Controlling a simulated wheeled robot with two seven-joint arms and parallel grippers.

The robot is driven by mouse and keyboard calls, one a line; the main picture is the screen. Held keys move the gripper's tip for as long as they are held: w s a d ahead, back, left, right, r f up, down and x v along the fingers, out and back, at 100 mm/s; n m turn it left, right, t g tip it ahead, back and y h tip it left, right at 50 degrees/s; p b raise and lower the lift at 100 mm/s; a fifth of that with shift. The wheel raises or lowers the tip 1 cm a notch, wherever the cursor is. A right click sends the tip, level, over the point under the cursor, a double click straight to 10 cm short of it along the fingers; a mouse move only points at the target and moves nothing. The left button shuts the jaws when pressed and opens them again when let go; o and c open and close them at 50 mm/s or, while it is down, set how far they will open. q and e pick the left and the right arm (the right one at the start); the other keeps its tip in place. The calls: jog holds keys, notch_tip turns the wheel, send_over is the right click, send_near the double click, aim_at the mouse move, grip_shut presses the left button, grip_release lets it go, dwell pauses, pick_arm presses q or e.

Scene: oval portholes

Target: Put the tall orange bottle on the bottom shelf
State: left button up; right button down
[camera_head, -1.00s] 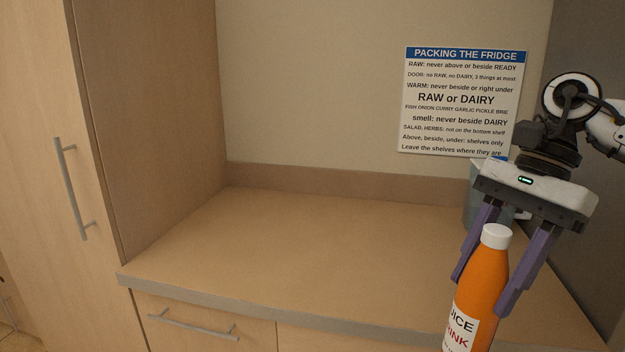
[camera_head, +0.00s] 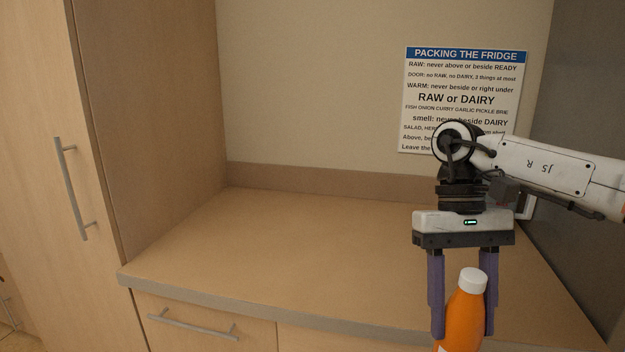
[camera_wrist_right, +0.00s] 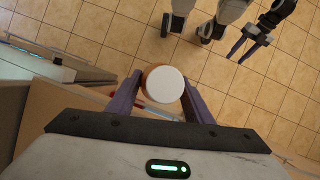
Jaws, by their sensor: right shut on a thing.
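The tall orange bottle (camera_head: 461,322) has a white cap and shows in the head view at the lower right, its lower part cut off by the picture edge. It tilts a little. My right gripper (camera_head: 464,334) is shut on it from above, one purple finger on each side. In the right wrist view the bottle's white cap (camera_wrist_right: 164,85) sits between the fingers (camera_wrist_right: 160,90). My left gripper (camera_wrist_right: 235,59) shows at the upper right of that view, its fingers apart and empty, over the floor. I cannot make out the bottom shelf.
A wooden counter (camera_head: 270,250) lies behind the bottle, its visible top clear. A sign about packing the fridge (camera_head: 465,85) hangs on the wall. A tall cupboard (camera_head: 150,120) stands left. A grey panel (camera_head: 585,90) stands right. Tiled floor (camera_wrist_right: 110,40) shows below.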

jog(key=s+f, duration=1)
jog(key=shift+a+f, duration=0.2)
jog(key=shift+f, duration=0.1)
